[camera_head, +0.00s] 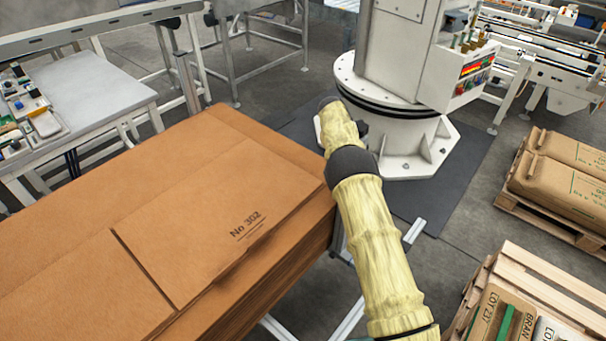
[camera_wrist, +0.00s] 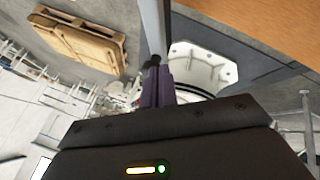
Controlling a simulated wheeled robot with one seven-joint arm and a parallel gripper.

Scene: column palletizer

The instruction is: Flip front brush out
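I cannot make out the front brush in either view. My arm, in a pale yellow sleeve, reaches away beside the stack of brown cardboard (camera_head: 190,200) marked "No 302". My gripper (camera_head: 324,108) is at its far end, just beyond the stack's right corner, mostly hidden by the arm in the head view. In the wrist view the dark purple fingers of my gripper (camera_wrist: 157,85) lie side by side, with no object visible between them. The white palletizer column base (camera_head: 400,130) stands beyond the gripper; it also shows in the wrist view (camera_wrist: 205,70).
A metal frame (camera_head: 417,232) sticks out below the stack's right side. Pallets with brown sacks (camera_head: 565,170) stand at the right. A grey work table (camera_head: 95,95) is at the left. A control box (camera_head: 465,75) hangs on the column. Dark floor lies between stack and column.

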